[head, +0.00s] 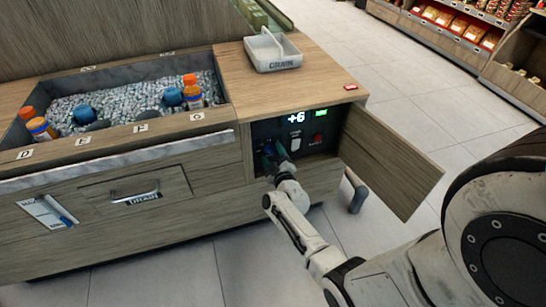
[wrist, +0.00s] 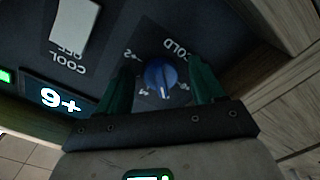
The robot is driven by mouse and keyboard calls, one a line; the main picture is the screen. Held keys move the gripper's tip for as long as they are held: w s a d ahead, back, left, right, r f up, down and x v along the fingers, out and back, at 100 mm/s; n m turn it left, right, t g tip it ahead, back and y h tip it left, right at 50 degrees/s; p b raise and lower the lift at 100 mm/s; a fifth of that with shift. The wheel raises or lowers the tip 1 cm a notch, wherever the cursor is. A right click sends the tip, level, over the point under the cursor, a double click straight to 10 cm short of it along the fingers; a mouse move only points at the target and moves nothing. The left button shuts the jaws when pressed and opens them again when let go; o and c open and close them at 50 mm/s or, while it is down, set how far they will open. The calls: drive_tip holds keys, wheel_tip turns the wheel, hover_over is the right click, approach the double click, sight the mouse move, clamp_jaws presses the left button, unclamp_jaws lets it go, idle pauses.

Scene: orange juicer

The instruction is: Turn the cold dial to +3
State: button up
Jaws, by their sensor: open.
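The cold dial (wrist: 160,76) is a round blue knob on a dark panel, with a label and small markings around it in the wrist view. My gripper (wrist: 162,68) is open, with one dark green finger on each side of the dial. I cannot tell whether either finger touches it. In the head view my gripper (head: 272,153) reaches into the open compartment at the panel's left side and hides most of the dial. The display (head: 296,118) reads +6 in the head view; it also shows upside down in the wrist view (wrist: 62,101).
A wooden door (head: 388,160) stands open right of the control panel (head: 310,128). A white switch (head: 296,144), a red button (head: 318,139) and a green light (head: 320,114) are on the panel. An ice bin (head: 120,103) with bottles lies left.

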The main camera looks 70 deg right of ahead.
drive_tip(key=c, duration=1)
drive_tip(key=m, duration=0.4)
drive_tip(key=shift+w+a+f+m+b, duration=0.1)
drive_tip(key=shift+w+m+b, duration=0.05)
drive_tip(key=shift+m+b, duration=0.2)
drive_tip(key=m, duration=0.4)
drive_tip(key=shift+w+a+m, duration=0.1)
drive_tip(key=shift+m, duration=0.25)
drive_tip(key=m+b, duration=0.1)
drive_tip(key=m, duration=0.3)
drive_tip(key=shift+a, duration=0.1)
drive_tip(key=shift+w+m, duration=0.1)
drive_tip(key=shift+m, duration=2)
